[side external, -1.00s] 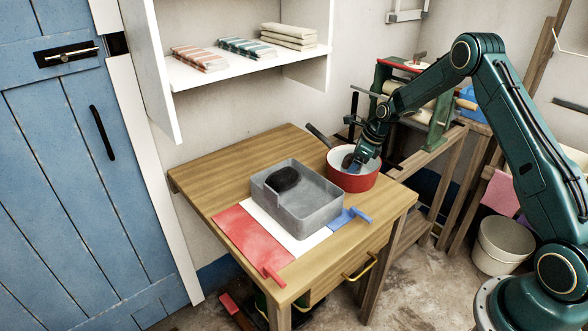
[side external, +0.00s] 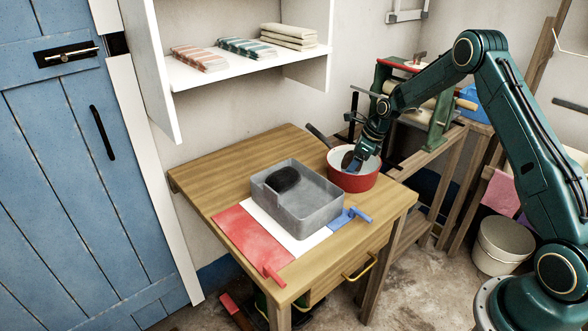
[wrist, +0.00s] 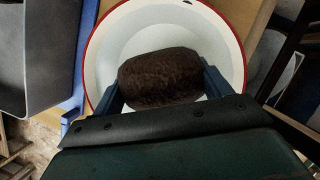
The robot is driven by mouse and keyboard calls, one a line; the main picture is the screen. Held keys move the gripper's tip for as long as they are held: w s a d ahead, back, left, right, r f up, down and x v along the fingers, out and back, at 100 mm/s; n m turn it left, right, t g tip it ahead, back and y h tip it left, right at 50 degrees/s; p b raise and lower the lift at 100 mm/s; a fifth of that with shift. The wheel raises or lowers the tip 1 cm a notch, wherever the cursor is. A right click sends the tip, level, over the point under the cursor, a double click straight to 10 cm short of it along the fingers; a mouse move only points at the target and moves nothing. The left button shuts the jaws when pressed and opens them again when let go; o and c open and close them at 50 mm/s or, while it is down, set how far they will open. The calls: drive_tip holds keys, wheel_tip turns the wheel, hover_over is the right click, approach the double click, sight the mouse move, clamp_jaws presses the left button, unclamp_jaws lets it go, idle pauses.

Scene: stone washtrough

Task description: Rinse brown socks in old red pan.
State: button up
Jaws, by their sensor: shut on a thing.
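The red pan (side external: 352,182) stands at the table's back right corner, with a white inside and a dark handle pointing up to the left. In the wrist view its white inside and red rim (wrist: 120,35) surround my gripper's fingers. My gripper (side external: 354,160) points down into the pan and is shut on a rounded bundle of brown socks (wrist: 160,78). The bundle sits between the two blue fingers, over or in the pan; whether it touches the bottom or any water is unclear. In the side view the pan wall and gripper hide it. A second dark bundle (side external: 283,179) lies in the grey trough.
The grey trough (side external: 305,222) stands mid-table, left of the pan, on a red, white and blue strip (side external: 250,240). A shelf (side external: 240,70) with folded cloths hangs above the back. A green mangle (side external: 440,110) stands behind the pan. The table's left back is clear.

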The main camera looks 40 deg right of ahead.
drive_tip(key=shift+f, duration=0.15)
drive_tip(key=shift+f, duration=0.6)
drive_tip(key=shift+r, duration=0.15)
idle(1.0)
drive_tip(key=shift+r, duration=0.6)
idle(0.8)
drive_tip(key=shift+f, duration=0.75)
idle(0.8)
drive_tip(key=shift+r, duration=0.75)
idle(0.7)
